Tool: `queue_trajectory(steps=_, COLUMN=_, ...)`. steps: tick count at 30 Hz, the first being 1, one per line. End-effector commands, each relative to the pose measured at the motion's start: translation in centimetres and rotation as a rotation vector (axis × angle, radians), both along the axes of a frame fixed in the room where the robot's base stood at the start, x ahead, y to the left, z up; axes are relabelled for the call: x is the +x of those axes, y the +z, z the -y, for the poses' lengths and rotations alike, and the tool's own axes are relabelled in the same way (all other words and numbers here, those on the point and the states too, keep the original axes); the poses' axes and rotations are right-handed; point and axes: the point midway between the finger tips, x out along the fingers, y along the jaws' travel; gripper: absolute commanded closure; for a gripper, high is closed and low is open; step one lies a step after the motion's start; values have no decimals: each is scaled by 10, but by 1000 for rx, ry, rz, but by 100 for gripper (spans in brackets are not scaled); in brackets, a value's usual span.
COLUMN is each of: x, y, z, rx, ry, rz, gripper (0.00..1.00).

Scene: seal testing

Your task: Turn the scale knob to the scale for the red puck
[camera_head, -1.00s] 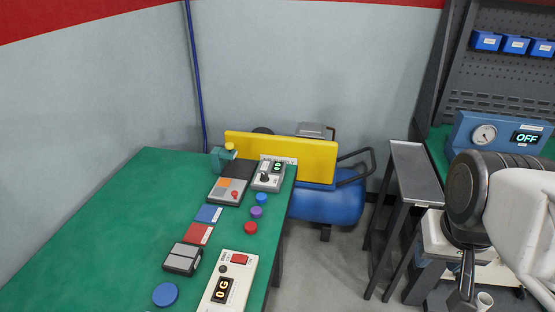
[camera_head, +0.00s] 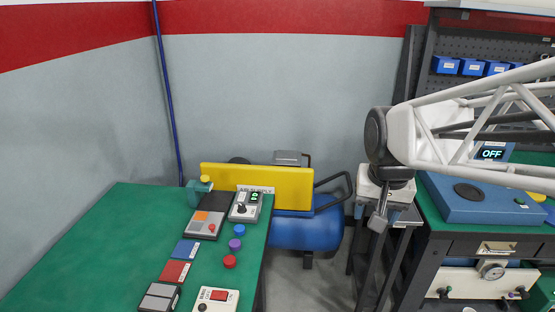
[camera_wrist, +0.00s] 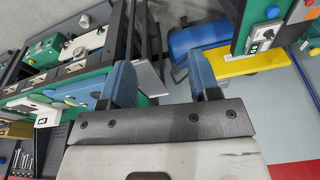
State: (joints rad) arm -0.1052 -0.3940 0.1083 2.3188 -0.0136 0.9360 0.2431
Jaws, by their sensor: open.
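The red puck (camera_head: 230,262) lies on the green table in the head view, in front of a purple puck (camera_head: 235,245) and a blue puck (camera_head: 240,230). A grey control box (camera_head: 252,212) with a dark knob (camera_head: 241,209) and a green-lit display (camera_head: 254,197) stands behind them; the digit is too small to read surely. A white scale (camera_head: 217,296) with a red part is cut off at the bottom edge. My gripper (camera_head: 379,222) hangs right of the table, well apart from the knob. In the wrist view its blue fingers (camera_wrist: 162,84) are apart and empty.
A yellow panel (camera_head: 290,186) stands behind the control box, near a blue tank (camera_head: 300,233). Red (camera_head: 174,273) and blue (camera_head: 185,249) pads lie left of the pucks. A blue device (camera_head: 480,203) sits on the right bench. The green table's left part is bare.

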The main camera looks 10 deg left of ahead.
Motion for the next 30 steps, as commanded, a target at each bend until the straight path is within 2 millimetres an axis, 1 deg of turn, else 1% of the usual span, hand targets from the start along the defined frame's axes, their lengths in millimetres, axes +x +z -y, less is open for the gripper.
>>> queue_trajectory(steps=1, x=13, y=-1, z=-6, rx=2, ry=-7, rz=-8, gripper=44)
queue_trajectory(steps=3, x=28, y=-1, z=-14, rx=4, ry=-18, rz=-15, gripper=44)
queue_trajectory(steps=10, x=80, y=-6, z=-43, rx=13, ry=-59, rz=-37, gripper=44)
queue_trajectory(steps=15, x=117, y=-13, z=-67, rx=17, ry=-89, rz=-55, gripper=44)
queue_trajectory(steps=23, x=171, y=-32, z=-108, rx=20, ry=-137, rz=-80, gripper=44)
queue_trajectory(steps=30, x=217, y=-56, z=-151, rx=21, ry=-180, rz=-104, gripper=44)
